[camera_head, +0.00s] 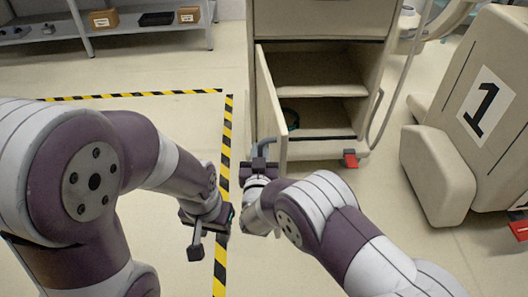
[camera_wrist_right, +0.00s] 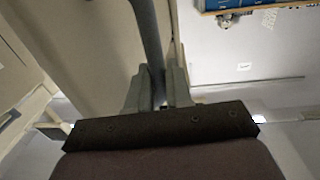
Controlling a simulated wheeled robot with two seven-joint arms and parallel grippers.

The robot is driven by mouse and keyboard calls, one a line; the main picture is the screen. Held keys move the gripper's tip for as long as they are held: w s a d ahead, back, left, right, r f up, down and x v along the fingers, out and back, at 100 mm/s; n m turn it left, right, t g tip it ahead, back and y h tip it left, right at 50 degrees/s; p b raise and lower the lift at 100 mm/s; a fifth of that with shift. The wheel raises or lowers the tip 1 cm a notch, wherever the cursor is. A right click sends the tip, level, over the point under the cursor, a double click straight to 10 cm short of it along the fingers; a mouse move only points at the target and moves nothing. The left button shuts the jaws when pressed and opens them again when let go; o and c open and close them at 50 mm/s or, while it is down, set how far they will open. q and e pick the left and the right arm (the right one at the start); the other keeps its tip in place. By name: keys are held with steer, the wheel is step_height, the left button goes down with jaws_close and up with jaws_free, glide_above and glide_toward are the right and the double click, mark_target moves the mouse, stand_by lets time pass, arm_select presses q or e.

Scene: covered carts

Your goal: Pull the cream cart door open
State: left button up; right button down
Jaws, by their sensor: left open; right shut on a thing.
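The cream cart (camera_head: 320,20) stands at the top centre of the head view, with its front open onto shelves. Its cream door (camera_head: 271,100) is swung out toward me on the left side, seen nearly edge-on. My right gripper (camera_head: 262,160) is shut on the grey door handle (camera_head: 266,143) near the door's lower free edge. In the right wrist view the handle (camera_wrist_right: 150,50) runs down between the fingers of my right gripper (camera_wrist_right: 158,88), beside the door panel (camera_wrist_right: 105,45). My left gripper (camera_head: 207,222) is open and empty, low over the floor, left of the door.
A dark green ring-like object (camera_head: 290,118) lies inside the cart. A red caster pedal (camera_head: 350,158) sits at the cart's base. A cream unit marked 1 (camera_head: 480,110) stands at right. Yellow-black floor tape (camera_head: 227,130) runs left of the door. A shelf (camera_head: 120,25) with boxes stands far left.

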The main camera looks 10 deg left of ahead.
steer(key=shift+w+r, duration=0.25)
steer(key=shift+r, duration=0.3)
steer(key=c, duration=1.3)
jaws_free()
steer(key=shift+o, duration=0.6)
steer(key=shift+w+a+f, duration=0.1)
steer(key=shift+w+f, duration=0.2)
steer(key=shift+f, duration=0.1)
steer(key=shift+s, duration=0.35)
arm_select(q)
step_height(320, 180, up, 4)
steer(key=p, duration=0.4)
steer(key=shift+w+r, duration=0.15)
arm_select(e)
steer(key=s+d, duration=0.2)
steer(key=s, duration=1)
steer(key=shift+d, duration=0.1)
